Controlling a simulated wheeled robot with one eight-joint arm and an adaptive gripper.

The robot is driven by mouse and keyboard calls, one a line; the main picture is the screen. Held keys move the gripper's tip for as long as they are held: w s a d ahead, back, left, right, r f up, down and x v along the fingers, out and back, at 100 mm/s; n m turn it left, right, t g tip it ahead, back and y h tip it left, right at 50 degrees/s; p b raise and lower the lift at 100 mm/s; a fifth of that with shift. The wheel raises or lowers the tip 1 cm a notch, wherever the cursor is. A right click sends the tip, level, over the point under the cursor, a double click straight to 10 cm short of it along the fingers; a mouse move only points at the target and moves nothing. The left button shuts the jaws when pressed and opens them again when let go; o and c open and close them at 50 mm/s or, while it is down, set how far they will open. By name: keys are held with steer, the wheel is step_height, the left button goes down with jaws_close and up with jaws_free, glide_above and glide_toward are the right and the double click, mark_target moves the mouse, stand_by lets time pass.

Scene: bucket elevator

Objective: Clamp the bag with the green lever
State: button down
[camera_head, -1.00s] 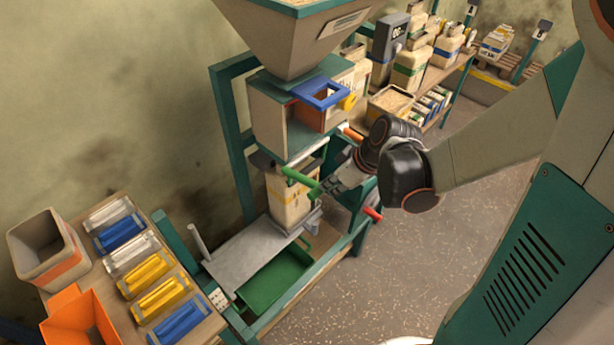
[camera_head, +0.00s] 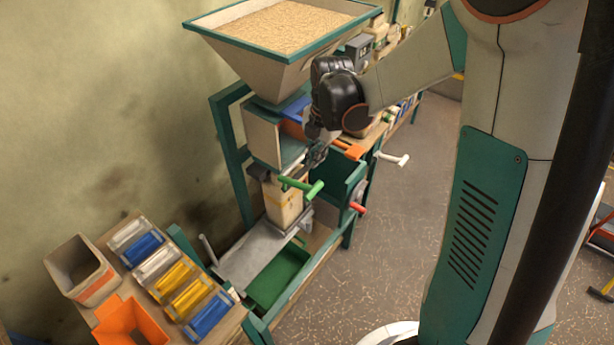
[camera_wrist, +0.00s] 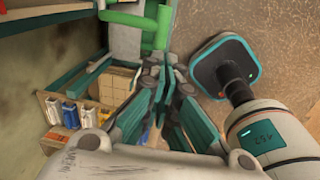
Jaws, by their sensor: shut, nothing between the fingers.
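The green lever (camera_head: 301,186) sticks out to the right at the top of the bag, under the spout of the filling machine. The pale bag (camera_head: 284,206) stands upright on the grey plate. My gripper (camera_head: 317,158) is shut and empty, a little above the green lever and apart from it in the head view. In the wrist view my gripper (camera_wrist: 163,68) points toward green bars near the top edge; I cannot tell which of them is the lever. My wrist partly hides the machine's front.
An orange lever (camera_head: 347,149), a white lever (camera_head: 392,158) and a red handle (camera_head: 357,208) stick out nearby. The grain hopper (camera_head: 270,68) is above. A green tray (camera_head: 277,280) lies low in front. The floor (camera_head: 400,250) to the right is clear.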

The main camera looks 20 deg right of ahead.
steer(key=b, duration=0.2)
glide_toward(311, 191)
steer(key=shift+n, duration=0.4)
steer(key=f, duration=0.7)
steer(key=shift+w+a, duration=0.2)
steer(key=shift+w, duration=0.15)
steer(key=shift+r, duration=0.1)
